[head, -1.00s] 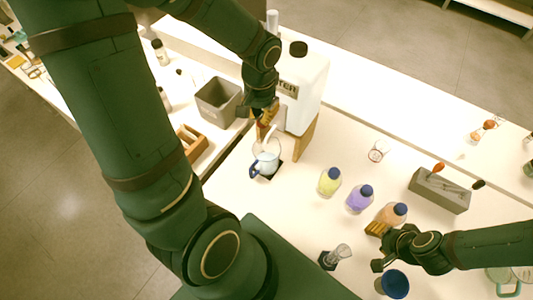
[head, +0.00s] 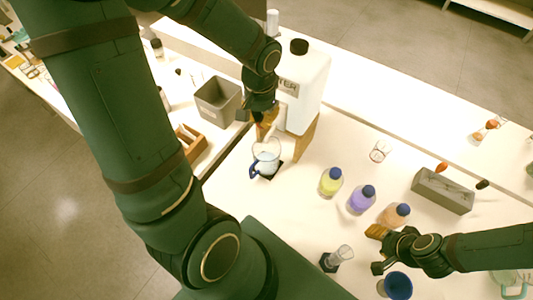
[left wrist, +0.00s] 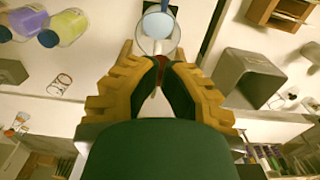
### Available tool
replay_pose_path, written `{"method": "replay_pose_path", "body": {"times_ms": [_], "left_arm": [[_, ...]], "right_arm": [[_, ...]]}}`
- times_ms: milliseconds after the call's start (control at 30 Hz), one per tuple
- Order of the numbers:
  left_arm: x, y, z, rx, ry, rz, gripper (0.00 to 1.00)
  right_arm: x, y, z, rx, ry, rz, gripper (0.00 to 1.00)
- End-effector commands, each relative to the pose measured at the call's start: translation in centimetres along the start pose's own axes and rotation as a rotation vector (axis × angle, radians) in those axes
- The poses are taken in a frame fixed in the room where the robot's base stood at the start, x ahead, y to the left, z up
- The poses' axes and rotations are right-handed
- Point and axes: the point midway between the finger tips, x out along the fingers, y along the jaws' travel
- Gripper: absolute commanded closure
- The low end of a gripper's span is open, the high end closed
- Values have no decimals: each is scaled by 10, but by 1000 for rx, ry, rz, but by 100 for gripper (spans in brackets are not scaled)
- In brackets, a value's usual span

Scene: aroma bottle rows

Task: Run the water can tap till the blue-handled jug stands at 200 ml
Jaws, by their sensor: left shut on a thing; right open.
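The white water can (head: 306,88) stands on a wooden stand (head: 306,140) at the back of the table. My left gripper (head: 266,122) is shut on the can's tap, which is mostly hidden by the fingers; a red part of the tap (left wrist: 160,68) shows between the fingers (left wrist: 160,85) in the left wrist view. The clear blue-handled jug (head: 266,158) stands upright on a dark pad (head: 271,175) below the tap, with pale liquid inside. Its scale marks are too small to read. My right gripper (head: 377,248) is open near the orange bottle (head: 396,214).
Yellow (head: 331,181) and purple (head: 361,198) bottles stand right of the jug. A graduated cylinder (head: 340,257) and a blue cup (head: 397,285) are at the front. A grey bin (head: 218,100) and grey rack (head: 442,191) flank the area.

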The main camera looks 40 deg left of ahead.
Motion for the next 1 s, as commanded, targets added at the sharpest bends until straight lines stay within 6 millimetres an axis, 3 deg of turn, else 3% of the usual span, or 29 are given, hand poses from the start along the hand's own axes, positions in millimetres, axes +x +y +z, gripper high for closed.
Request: {"method": "replay_pose_path", "body": {"times_ms": [1000], "left_arm": [[11, 0, -1, 0, 3, 0, 100]], "right_arm": [[9, 4, 1, 0, 0, 0, 53]]}}
